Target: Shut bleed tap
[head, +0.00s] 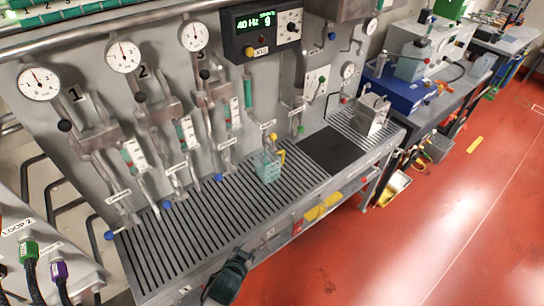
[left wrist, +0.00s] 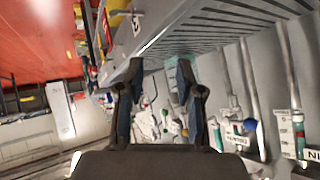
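Which tap is the bleed tap cannot be told, as the small labels are too small to read. Small taps with blue knobs sit low on the grey panel, at left (head: 108,235), middle (head: 167,205) and right (head: 219,177). A blue knob (left wrist: 250,125) also shows in the left wrist view. A yellow knob (head: 273,136) and a green knob (head: 300,130) are further right. My left gripper (head: 230,278) is at the bottom of the head view, in front of the bench edge, apart from the taps. In the left wrist view its fingers (left wrist: 159,70) are spread and empty. My right gripper is not visible.
A clear teal jug (head: 267,167) with a yellow handle stands on the slotted drain bench (head: 185,240). Three gauges (head: 123,57) and black-ball levers (head: 65,126) project from the panel. A dark mat (head: 335,150) lies right of the jug. The red floor (head: 440,220) is largely clear.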

